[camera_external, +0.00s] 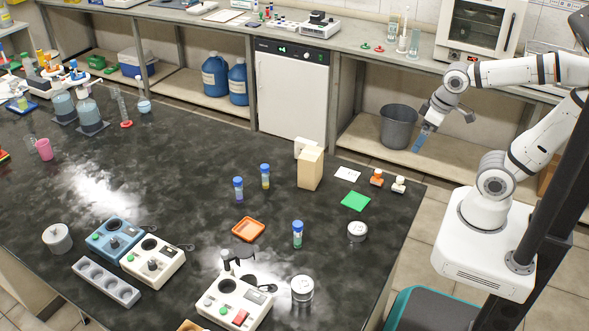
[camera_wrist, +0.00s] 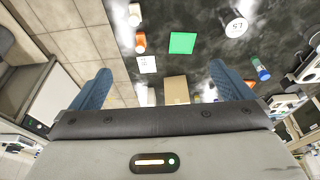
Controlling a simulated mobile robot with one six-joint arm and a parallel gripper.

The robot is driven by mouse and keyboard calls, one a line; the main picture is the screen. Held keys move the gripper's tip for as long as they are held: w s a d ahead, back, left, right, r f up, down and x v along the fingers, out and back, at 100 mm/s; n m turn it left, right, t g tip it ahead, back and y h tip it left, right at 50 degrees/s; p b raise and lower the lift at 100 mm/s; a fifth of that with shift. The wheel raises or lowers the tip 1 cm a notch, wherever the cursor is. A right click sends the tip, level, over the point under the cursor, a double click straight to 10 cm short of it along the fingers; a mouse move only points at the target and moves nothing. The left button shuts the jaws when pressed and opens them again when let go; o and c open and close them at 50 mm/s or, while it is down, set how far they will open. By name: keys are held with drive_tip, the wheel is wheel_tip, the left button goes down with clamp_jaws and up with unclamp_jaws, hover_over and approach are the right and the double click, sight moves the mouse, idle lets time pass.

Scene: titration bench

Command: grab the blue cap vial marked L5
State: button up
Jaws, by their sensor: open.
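Several blue cap vials stand on the black bench in the external view. One has purple contents (camera_external: 238,190), one has yellow contents (camera_external: 265,176), and one has green contents (camera_external: 297,234) and stands nearer the front right. No mark L5 is readable on any of them. In the wrist view a blue cap vial (camera_wrist: 260,69) shows right of my right finger. My gripper (camera_external: 422,140) is off the right edge of the bench, well away from the vials, pointing down. Its blue fingers are spread with nothing between them, as the wrist view (camera_wrist: 160,72) shows.
A tan block (camera_external: 310,168), a green square (camera_external: 355,201), a white-lidded round container (camera_external: 357,231) and orange and white small bottles (camera_external: 377,177) stand near the right edge. An orange tray (camera_external: 249,229) and hotplate devices (camera_external: 234,301) stand near the front vial.

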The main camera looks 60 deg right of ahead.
drive_tip(key=c, duration=1.1)
drive_tip(key=shift+o, duration=0.2)
drive_tip(key=n+y+b, duration=0.2)
drive_tip(key=n+b, duration=0.4)
drive_tip(key=b, duration=0.1)
hover_over(299, 224)
drive_tip(key=s, duration=0.1)
drive_tip(key=f, duration=1.4)
drive_tip(key=shift+d+f, duration=0.25)
drive_tip(key=shift+d, duration=0.05)
drive_tip(key=shift+t, duration=0.3)
drive_tip(key=shift+s+p+x, duration=0.2)
drive_tip(key=shift+p+x, duration=0.25)
drive_tip(key=shift+x, duration=1.4)
drive_tip(key=shift+s+p+x, duration=0.25)
drive_tip(key=shift+p+x, duration=0.15)
drive_tip(key=shift+x, duration=1.5)
